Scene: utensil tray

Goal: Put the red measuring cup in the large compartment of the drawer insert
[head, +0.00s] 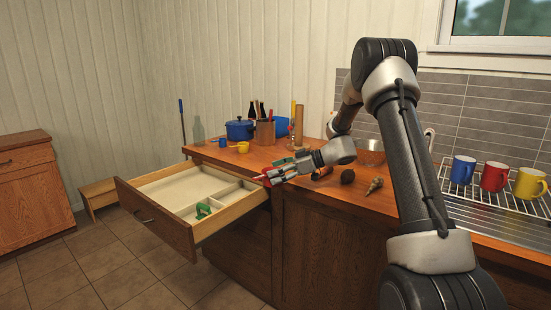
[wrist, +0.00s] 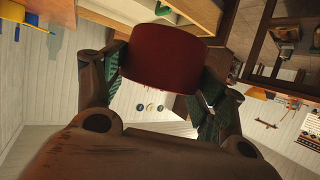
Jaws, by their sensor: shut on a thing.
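The red measuring cup (wrist: 165,62) is between the two green-padded fingers of my gripper (wrist: 165,95) in the wrist view, and my gripper is shut on it. In the head view my gripper (head: 272,178) is at the right edge of the open drawer (head: 160,229), near the counter's front edge. Only a small red part of the cup shows there. The pale drawer insert (head: 182,184) has a large empty compartment at the left and smaller compartments at the right. The cup is not over the large compartment.
A green utensil (head: 203,211) lies in a small front compartment. A yellow cup (head: 243,147), a small blue cup (head: 222,143), a blue pot (head: 239,129) and a utensil holder (head: 265,134) stand on the counter. Several mugs stand on a rack (head: 485,190) at the right.

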